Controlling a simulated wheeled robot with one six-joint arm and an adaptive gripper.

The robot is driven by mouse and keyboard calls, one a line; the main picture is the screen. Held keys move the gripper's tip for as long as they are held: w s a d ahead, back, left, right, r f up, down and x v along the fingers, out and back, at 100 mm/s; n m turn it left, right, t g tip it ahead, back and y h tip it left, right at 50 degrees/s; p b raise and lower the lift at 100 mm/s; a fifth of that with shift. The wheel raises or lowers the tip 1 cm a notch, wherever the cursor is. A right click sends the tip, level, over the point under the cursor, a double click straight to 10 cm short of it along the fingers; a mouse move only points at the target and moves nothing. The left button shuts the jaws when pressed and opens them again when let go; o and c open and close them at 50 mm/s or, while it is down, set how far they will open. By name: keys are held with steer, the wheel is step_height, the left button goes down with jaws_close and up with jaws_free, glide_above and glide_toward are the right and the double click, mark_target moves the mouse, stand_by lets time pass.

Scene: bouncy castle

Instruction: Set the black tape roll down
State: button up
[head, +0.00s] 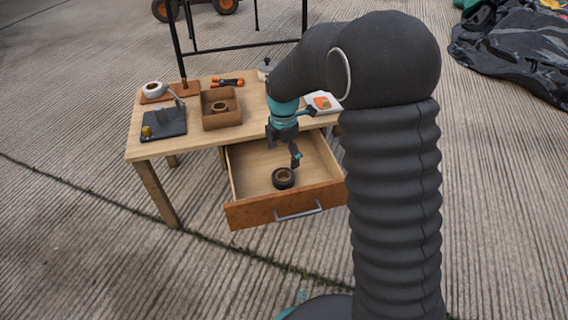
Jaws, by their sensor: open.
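The black tape roll (284,178) lies flat in the open drawer (250,165) of the wooden table, towards the drawer's front. Its brown core shows in the middle. My gripper (285,153) is over the drawer, above and apart from the roll. It is open and appears empty. Part of the drawer's right side is hidden behind my arm.
On the tabletop (190,112) are a wooden box (221,119) with a brown ring inside, a dark tray (163,124), a white roll (153,88) and an orange-and-black tool (228,82). A white tray (325,104) lies at the right.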

steer(key=shift+r, duration=1.65)
steer(key=s+d+r+m+t, duration=0.3)
steer(key=s+d+r+m, duration=0.7)
steer(key=s+r+m, duration=0.25)
steer(key=s+d+r+m+t, duration=0.1)
steer(key=s+d+m, duration=0.2)
steer(key=s+m, duration=0.3)
steer(key=s+d+r+m+t, duration=0.1)
steer(key=s+d+m, duration=0.2)
steer(key=s+m, duration=0.4)
steer(key=s, duration=0.2)
steer(key=shift+s+d+r+t, duration=0.3)
steer(key=shift+s+d, duration=0.05)
